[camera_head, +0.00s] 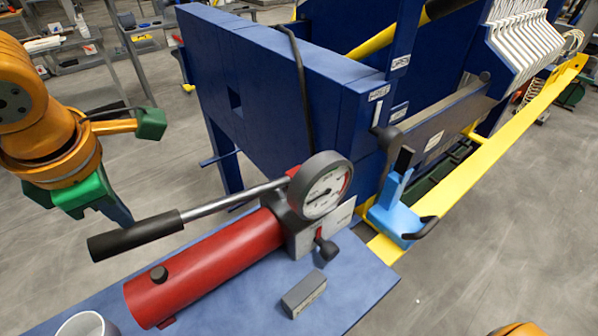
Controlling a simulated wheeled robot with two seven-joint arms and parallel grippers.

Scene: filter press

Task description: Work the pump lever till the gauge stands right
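The pump is a red cylinder (215,262) lying on a blue bench top. Its lever (225,204) is a metal rod with a black grip (135,235), reaching left and slightly down from the pump head, above the cylinder. The round gauge (326,192) has a white dial with a red band towards its right rim; its needle is too small to read surely. My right gripper is out of view.
A small black-knobbed valve lever (326,248) sits below the gauge. A grey block (304,294) and a white cup (87,325) are on the bench top (235,312). The blue press frame (275,85) stands behind; a light-blue bracket (396,215) is at right.

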